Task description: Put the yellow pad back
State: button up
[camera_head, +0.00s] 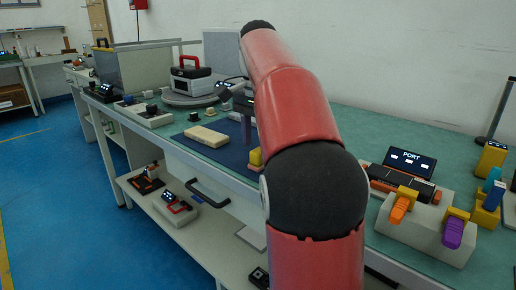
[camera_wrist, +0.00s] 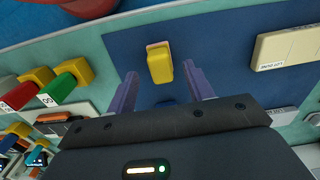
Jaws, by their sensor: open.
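The yellow pad (camera_wrist: 160,65) is a small rounded yellow block with a pale pinkish edge, over the blue mat (camera_wrist: 225,65). In the head view a yellow block (camera_head: 256,157) shows on the mat's right part, partly hidden by my arm. My gripper (camera_wrist: 160,70) is open, its two purple fingers apart. The pad appears between the fingertips, with a gap on both sides. I cannot tell how far the fingertips are above the mat. In the head view my arm hides most of the gripper.
A cream block (camera_head: 206,135) lies on the mat to the left. A grey case with a red handle (camera_head: 191,75) stands behind it. A port panel (camera_head: 409,161) and yellow-topped plugs, orange (camera_head: 402,205) and purple (camera_head: 454,230), stand on the right. Red and green plugs (camera_wrist: 60,88) show at the wrist view's left.

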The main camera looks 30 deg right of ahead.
jog(key=shift+r+p, duration=0.5)
jog(key=shift+r, duration=1.5)
jog(key=s+a+f+n+t, duration=0.2)
jog(key=s+a+f+n, duration=0.4)
jog(key=s+f, duration=0.4)
jog(key=s+a+f+n+t, duration=0.3)
jog(key=s+a+f+n, duration=0.4)
jog(key=s+f, duration=0.3)
jog(key=shift+s+a+n+t, duration=0.15)
jog(key=shift+a+n+t, duration=0.15)
jog(key=shift+a, duration=0.1)
